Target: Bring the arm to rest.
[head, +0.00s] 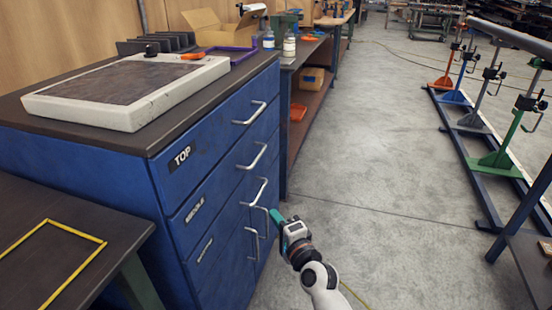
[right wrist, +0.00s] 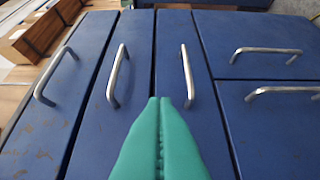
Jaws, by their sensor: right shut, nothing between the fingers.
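My right gripper (head: 274,214) has teal fingers and is in front of the blue drawer cabinet (head: 185,215), near its lower handles. In the right wrist view its fingers (right wrist: 160,105) are pressed together with nothing between them. The drawer fronts appear closed. Silver handles show in the head view, including the top drawer's handle (head: 250,113), and in the right wrist view one handle (right wrist: 188,75) is just beyond the fingertips. I cannot tell whether the fingertips touch the cabinet. My left gripper is not in view.
A dark table with a yellow outline (head: 95,238) is at the lower left. A workbench (head: 300,58) stands behind the cabinet. Coloured pipe stands (head: 500,150) are at the right. Concrete floor (head: 385,190) lies open between.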

